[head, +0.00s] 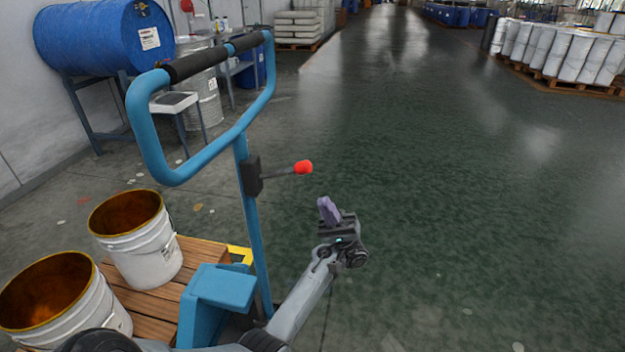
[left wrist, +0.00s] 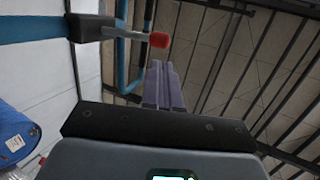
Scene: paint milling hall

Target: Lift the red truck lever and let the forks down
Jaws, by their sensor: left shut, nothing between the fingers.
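The red lever (head: 303,167) is a red knob on a short rod, sticking out to the right from a black block (head: 252,176) on the truck's blue handle post (head: 246,205). My left gripper (head: 327,208) is to the right of the lever and a little below it, shut and empty, with purple fingers together. The fingers do not touch the lever. In the left wrist view the red knob (left wrist: 159,40) shows just above and beside the fingertips (left wrist: 160,70). The forks are hidden under the wooden pallet (head: 190,270). My right gripper is not in view.
The truck's blue loop handle (head: 160,140) rises at the left. Two open white buckets (head: 150,262) stand on the pallet. A blue drum (head: 100,38) lies on a stand by the wall. The floor right of the lever is clear.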

